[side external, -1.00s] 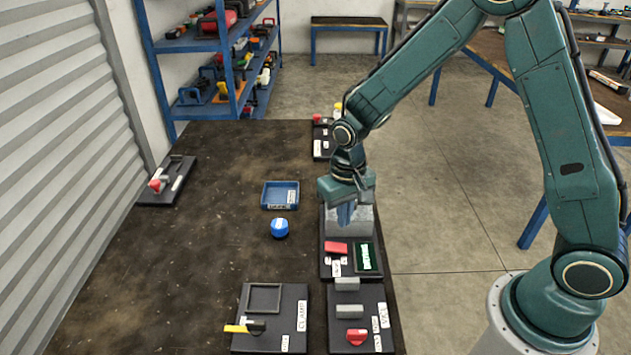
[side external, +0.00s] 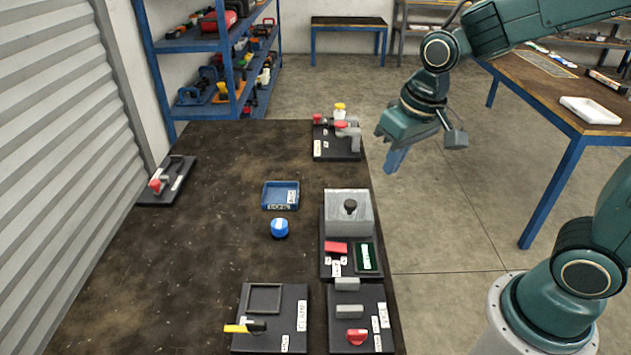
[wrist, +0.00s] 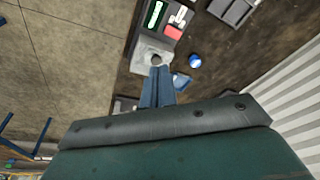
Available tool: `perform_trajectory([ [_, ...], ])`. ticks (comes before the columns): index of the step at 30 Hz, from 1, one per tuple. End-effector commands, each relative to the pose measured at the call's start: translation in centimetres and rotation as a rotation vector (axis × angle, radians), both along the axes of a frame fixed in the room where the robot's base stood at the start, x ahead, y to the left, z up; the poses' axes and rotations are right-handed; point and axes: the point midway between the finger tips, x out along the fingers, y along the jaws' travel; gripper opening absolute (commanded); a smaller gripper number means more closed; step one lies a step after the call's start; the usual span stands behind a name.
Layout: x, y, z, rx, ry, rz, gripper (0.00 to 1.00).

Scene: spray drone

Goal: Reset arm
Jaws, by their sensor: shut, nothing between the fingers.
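My gripper (side external: 396,160) hangs in the air off the right edge of the dark worktable (side external: 225,250), over the floor. Its blue fingers are together with nothing between them. They also show shut in the wrist view (wrist: 157,86). A grey box with a black knob (side external: 348,212) stands on the table to the gripper's lower left, apart from it. A blue round object (side external: 280,228) and a blue tray (side external: 281,195) sit on the table further left.
A station with red and yellow parts (side external: 338,138) is at the table's far right corner, left of my gripper. A clamp board (side external: 271,318) and a board with a red knob (side external: 358,320) lie at the near end. Blue shelves (side external: 215,65) stand behind.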

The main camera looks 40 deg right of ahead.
Motion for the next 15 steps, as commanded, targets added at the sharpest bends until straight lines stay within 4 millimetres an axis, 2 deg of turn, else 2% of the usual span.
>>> perform_trajectory([
  [6,-3.3,-0.6,3.0,-0.009,-0.070,0.032,0.00],
  [15,-8.1,-1.3,5.5,-0.030,-0.157,0.075,0.00],
])
